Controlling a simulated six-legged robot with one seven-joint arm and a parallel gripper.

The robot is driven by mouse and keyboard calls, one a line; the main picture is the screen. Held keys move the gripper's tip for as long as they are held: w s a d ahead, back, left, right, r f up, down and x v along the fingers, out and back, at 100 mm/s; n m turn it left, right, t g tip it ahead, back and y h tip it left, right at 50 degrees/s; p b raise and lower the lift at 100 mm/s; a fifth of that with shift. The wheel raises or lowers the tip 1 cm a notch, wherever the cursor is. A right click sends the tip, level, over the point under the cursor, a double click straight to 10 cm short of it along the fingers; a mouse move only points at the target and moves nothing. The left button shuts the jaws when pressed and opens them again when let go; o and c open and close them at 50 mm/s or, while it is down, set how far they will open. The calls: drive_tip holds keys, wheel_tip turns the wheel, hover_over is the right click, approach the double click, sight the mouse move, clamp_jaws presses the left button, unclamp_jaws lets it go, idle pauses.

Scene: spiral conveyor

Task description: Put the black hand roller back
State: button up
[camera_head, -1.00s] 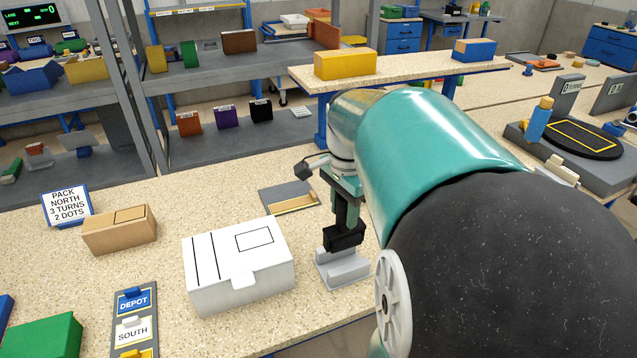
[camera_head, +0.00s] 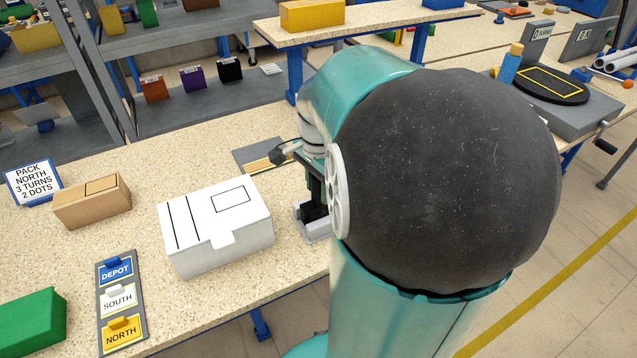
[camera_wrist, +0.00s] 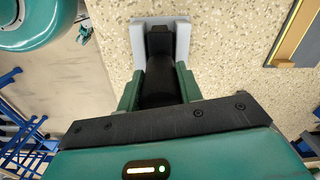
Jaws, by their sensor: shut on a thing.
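My gripper (camera_wrist: 159,73) has its green fingers shut on the black hand roller (camera_wrist: 160,88). In the wrist view the roller's far end lies between the two side walls of a light grey holder (camera_wrist: 138,44). In the head view the roller (camera_head: 313,213) shows low beside my arm, at the grey holder (camera_head: 316,231) near the table's front edge. My arm hides part of the roller and holder there. I cannot tell whether the roller rests on the holder.
A white box (camera_head: 215,232) stands just left of the holder. A grey and wooden tray (camera_head: 252,160) lies behind it. A cardboard box (camera_head: 92,202), a sign (camera_head: 33,181), a label board (camera_head: 121,300) and a green box (camera_head: 28,322) are further left. A turntable (camera_head: 548,88) is back right.

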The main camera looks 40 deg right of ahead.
drive_tip(key=shift+f, duration=0.25)
idle(0.3)
drive_tip(key=o, duration=1.1)
wheel_tip(320, 180, up, 14)
drive_tip(key=shift+f, duration=0.1)
drive_tip(key=s+a+f+n+t, duration=0.1)
drive_tip(key=a+n, duration=0.5)
drive_tip(key=a, duration=0.1)
drive_tip(key=s+a+f+n+t, duration=0.1)
drive_tip(key=a+f+n+t, duration=0.1)
drive_tip(key=a+n, duration=0.4)
drive_tip(key=s+a+f+n+t, duration=0.1)
drive_tip(key=s+a+n+t, duration=0.1)
drive_tip(key=a+n, duration=0.4)
drive_tip(key=shift+a+f, duration=0.15)
drive_tip(key=shift+a, duration=0.6)
drive_tip(key=shift+a+f, duration=0.1)
drive_tip(key=shift+a, duration=0.65)
